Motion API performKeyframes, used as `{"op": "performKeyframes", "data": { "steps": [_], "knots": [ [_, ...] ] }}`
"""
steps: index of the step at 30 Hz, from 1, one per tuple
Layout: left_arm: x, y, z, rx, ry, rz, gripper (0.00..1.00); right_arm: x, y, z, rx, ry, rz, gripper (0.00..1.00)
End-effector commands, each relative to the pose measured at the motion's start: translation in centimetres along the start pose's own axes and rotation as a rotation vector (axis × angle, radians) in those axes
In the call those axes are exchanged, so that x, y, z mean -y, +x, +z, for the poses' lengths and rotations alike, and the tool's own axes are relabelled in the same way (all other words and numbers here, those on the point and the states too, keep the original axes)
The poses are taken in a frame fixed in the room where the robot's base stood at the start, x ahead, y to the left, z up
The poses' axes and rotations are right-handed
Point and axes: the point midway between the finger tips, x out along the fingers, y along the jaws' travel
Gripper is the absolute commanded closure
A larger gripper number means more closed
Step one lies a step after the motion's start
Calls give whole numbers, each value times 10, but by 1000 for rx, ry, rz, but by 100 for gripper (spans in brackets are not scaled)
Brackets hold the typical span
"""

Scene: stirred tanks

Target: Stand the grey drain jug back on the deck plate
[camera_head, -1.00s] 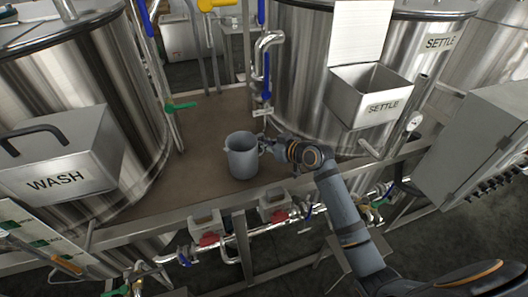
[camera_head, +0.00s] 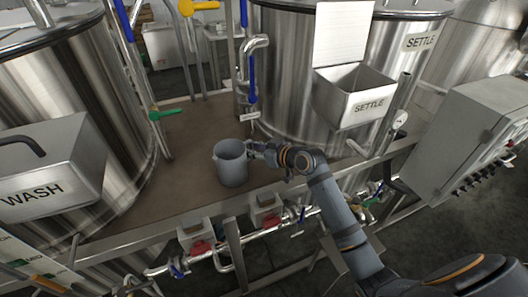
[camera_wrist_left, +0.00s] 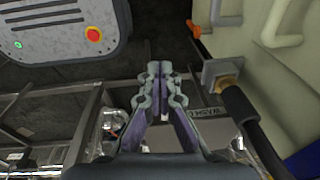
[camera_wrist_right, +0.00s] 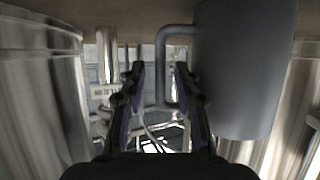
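The grey drain jug (camera_head: 231,164) stands upright on the brown deck plate (camera_head: 195,135), between the WASH and SETTLE tanks. My right gripper (camera_head: 254,150) is at the jug's right side, by its handle. In the right wrist view, the jug (camera_wrist_right: 245,70) shows upside down with its base at the deck. The open fingers of the right gripper (camera_wrist_right: 160,70) straddle the handle, with a visible gap on each side. My left gripper (camera_wrist_left: 159,72) is shut and empty in the left wrist view. It is not visible in the head view.
The WASH tank (camera_head: 95,95) stands left and the SETTLE tank (camera_head: 285,70) behind right. A SETTLE box (camera_head: 352,105) hangs above my right arm. Pipes and red-handled valves (camera_head: 200,247) run below the deck's front edge. A grey control cabinet (camera_head: 465,135) is at right.

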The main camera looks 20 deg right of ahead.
Motion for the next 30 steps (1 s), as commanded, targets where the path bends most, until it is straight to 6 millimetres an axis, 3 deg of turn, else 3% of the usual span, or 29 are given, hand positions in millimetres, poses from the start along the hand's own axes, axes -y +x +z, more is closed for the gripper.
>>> {"op": "performKeyframes", "data": {
  "steps": [6, 12, 21, 30],
  "knots": [
    [0, 12, 1, 0, 1, -1, 100, 1, -50, 5, 8, -14, -1, 68],
    [0, 12, 2, 1, 1, -1, 100, 1, -83, 2, 9, -10, -2, 68],
    [0, 7, 1, 1, 0, -1, 100, -1, -106, 1, 5, -5, 2, 68],
    [0, 7, 1, 1, 0, -1, 100, 1, -109, 1, 2, 0, -3, 68]
  ]
}}
